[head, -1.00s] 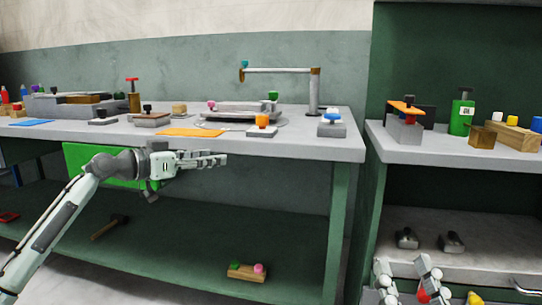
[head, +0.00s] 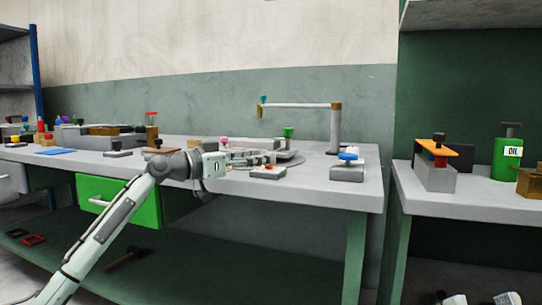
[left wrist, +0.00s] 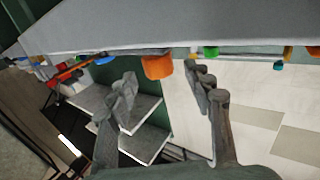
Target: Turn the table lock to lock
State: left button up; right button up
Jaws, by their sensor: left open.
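My left gripper (head: 250,157) reaches in from the left over the front of the grey workbench (head: 330,195). It is open and empty. In the left wrist view its two fingers (left wrist: 165,90) stand apart, with an orange knob (left wrist: 158,67) beyond the gap between them. In the head view the orange knob is mostly hidden behind the fingers, above a small grey block (head: 268,173). A round table (head: 292,160) with a green knob (head: 288,132) lies behind the gripper. No label shows which knob is the table lock. Pale tips of my right gripper (head: 480,299) show at the bottom edge.
A blue-topped knob on a grey block (head: 347,173) stands right of the round table. A grey post with a horizontal arm (head: 300,105) rises behind. A green drawer (head: 115,202) juts out under the bench. A second bench (head: 460,190) stands at right.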

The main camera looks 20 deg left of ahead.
pick_arm(q)
jog(key=shift+x, duration=1.8)
